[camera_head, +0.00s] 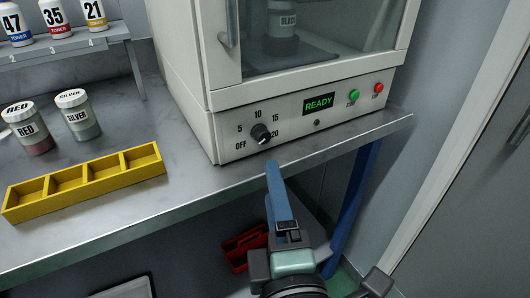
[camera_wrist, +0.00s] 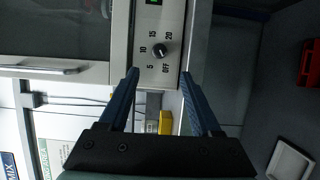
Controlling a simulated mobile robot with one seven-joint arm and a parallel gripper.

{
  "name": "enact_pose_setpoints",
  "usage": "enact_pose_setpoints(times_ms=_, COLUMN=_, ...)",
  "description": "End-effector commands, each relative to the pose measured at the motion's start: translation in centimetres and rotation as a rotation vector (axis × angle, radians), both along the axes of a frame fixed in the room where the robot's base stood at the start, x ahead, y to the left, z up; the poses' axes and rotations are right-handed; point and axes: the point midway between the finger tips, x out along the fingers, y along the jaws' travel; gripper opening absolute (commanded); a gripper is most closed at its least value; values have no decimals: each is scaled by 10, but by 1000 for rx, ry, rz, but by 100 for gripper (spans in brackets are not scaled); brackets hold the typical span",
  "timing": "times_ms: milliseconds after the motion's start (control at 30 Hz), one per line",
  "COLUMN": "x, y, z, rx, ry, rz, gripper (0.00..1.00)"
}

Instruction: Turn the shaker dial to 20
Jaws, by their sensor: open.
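The shaker dial (camera_head: 261,133) is a small black knob on the cream front panel of the shaker (camera_head: 225,122). Labels OFF, 5, 10, 15 and 20 run around it, with 20 at its right in the head view. I cannot tell its exact setting. In the wrist view the dial (camera_wrist: 159,50) lies just ahead of the fingertips, between their lines. My gripper (camera_wrist: 158,74) has two blue fingers, spread wide and empty. In the head view my gripper (camera_head: 273,168) is below and in front of the panel, apart from the dial; its fingers overlap there.
The display (camera_head: 319,104) reads READY, with green (camera_head: 354,95) and red (camera_head: 378,87) buttons to its right. A yellow divided tray (camera_head: 85,184) and RED (camera_head: 28,128) and SILVER (camera_head: 78,113) jars stand left on the bench (camera_head: 190,180). The bench edge runs just below the panel.

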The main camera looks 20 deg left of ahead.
Motion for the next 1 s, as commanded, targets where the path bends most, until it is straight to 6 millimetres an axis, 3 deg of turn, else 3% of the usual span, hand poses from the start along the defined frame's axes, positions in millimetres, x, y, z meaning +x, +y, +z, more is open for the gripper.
enact_pose_setpoints(times_ms=100, x=9, y=5, z=-2, rx=2, ry=-5, rz=-4, gripper=65)
enact_pose_setpoints(times_ms=500, x=79, y=45, z=1, rx=1, ry=0, rz=-4, gripper=65)
enact_pose_setpoints(times_ms=700, x=94, y=53, z=1, rx=2, ry=0, rz=-5, gripper=65)
enact_pose_setpoints(times_ms=1000, x=96, y=54, z=1, rx=2, ry=0, rz=-6, gripper=65)
